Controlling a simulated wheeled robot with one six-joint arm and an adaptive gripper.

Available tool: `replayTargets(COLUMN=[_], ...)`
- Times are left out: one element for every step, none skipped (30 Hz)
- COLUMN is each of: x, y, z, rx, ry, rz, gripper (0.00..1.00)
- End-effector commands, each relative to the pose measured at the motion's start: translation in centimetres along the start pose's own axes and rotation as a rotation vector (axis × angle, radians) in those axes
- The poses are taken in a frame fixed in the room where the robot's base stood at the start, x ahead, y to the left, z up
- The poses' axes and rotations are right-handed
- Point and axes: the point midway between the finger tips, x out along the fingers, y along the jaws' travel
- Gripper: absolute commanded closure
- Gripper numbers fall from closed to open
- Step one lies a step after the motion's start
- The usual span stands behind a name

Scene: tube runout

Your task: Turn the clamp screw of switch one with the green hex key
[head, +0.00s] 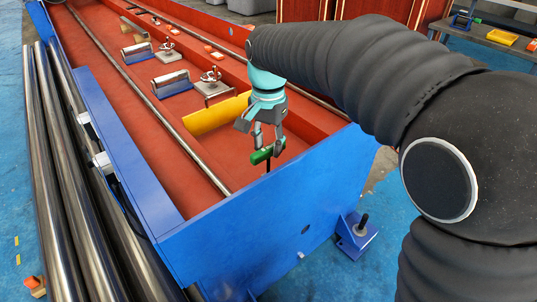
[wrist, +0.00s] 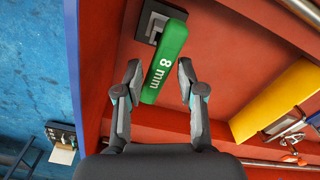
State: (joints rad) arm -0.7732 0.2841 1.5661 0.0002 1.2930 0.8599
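The green hex key (head: 262,154) stands inside the near end of the red trough, its dark shaft pointing down. In the wrist view its handle (wrist: 164,62) reads "8 mm" and runs up to a dark square piece with a grey part (wrist: 153,24). My gripper (head: 268,142) is just above the handle. In the wrist view my gripper (wrist: 159,70) has its fingers spread on both sides of the handle, with a gap at the left finger.
A yellow angled plate (head: 214,116) lies left of my gripper and also shows in the wrist view (wrist: 276,102). The blue end wall (head: 270,225) closes the trough in front. Long steel tubes (head: 50,190) lie along the left side. Clamp fittings (head: 172,82) stand farther back.

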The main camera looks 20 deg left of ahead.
Motion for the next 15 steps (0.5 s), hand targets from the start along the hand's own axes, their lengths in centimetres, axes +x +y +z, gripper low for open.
replayTargets(x=[0.8, 1.2, 1.6, 1.9, 2.1, 2.3, 2.4, 2.5, 2.7, 3.0, 3.3, 3.8, 4.2, 4.7, 5.3], y=[0.0, 0.0, 0.0, 0.0, 0.0, 0.0, 0.0, 0.0, 0.0, 0.0, 0.0, 0.0, 0.0, 0.0, 0.1], z=[0.0, 0.0, 0.0, 0.0, 0.0, 0.0, 0.0, 0.0, 0.0, 0.0, 0.0, 0.0, 0.0, 0.0, 0.0], rx=[0.0, 0.0, 0.0, 0.0, 0.0, 0.0, 0.0, 0.0, 0.0, 0.0, 0.0, 0.0, 0.0, 0.0, 0.0], ry=[0.0, -0.001, -0.001, 0.0, 0.001, 0.001, 0.001, 0.001, 0.001, 0.0, 0.0, 0.0, -0.001, -0.001, -0.001], rz=[0.001, 0.001, 0.001, 0.0, -0.001, -0.001, -0.001, -0.001, -0.001, 0.0, 0.0, 0.0, 0.001, 0.001, 0.001], gripper=[0.61, 0.61, 0.61, 0.61, 0.61, 0.61, 0.61, 0.61, 0.61, 0.61, 0.61, 0.61, 0.61, 0.61, 0.61])
